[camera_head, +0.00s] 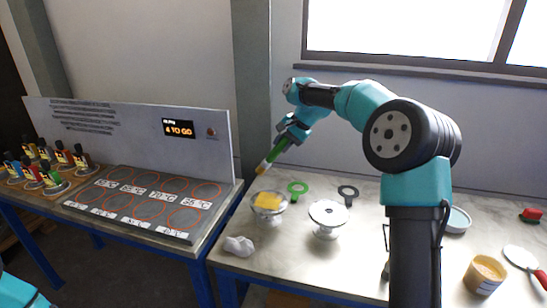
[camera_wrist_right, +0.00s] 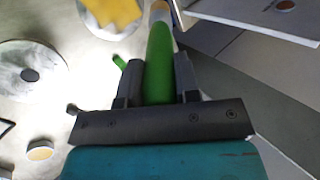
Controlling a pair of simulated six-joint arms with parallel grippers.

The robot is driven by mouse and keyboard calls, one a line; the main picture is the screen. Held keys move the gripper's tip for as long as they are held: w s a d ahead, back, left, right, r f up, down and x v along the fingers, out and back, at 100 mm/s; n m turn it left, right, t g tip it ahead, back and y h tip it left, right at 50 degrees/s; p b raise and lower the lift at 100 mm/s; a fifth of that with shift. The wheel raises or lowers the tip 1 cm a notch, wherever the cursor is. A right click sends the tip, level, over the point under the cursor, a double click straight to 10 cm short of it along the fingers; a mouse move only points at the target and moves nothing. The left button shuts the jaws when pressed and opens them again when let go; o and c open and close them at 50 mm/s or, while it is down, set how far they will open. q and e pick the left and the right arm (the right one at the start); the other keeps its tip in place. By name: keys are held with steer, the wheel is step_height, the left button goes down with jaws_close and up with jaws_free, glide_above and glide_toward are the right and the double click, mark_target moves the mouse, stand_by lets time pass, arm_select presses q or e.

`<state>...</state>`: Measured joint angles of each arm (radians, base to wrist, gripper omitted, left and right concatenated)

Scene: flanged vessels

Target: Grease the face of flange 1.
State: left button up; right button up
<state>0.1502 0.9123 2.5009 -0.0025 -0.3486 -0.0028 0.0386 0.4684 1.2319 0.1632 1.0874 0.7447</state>
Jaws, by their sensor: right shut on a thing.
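My right gripper (camera_head: 284,141) is shut on the green handle of a brush (camera_head: 275,154). The brush slants down to the left, its pale tip just above the left flanged vessel (camera_head: 268,212). Whether the tip touches is unclear. That vessel's face carries a yellow layer of grease (camera_head: 270,200), which also shows at the top of the wrist view (camera_wrist_right: 112,12). To its right stands a second vessel (camera_head: 328,212) with a bare pale face and dark central hole. No readable label tells which is flange 1. My left gripper is out of view.
A crumpled white cloth (camera_head: 238,246) lies front left. A tub of yellow grease (camera_head: 484,275) stands at right.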

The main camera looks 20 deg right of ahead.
steer(key=s+d+r, duration=0.1)
steer(key=d, duration=0.1)
steer(key=s+d+r, duration=0.1)
steer(key=d+r, duration=0.1)
steer(key=shift+s+r, duration=0.15)
steer(key=shift+s, duration=0.05)
steer(key=shift+f, duration=2.55)
steer(key=shift+r, duration=0.35)
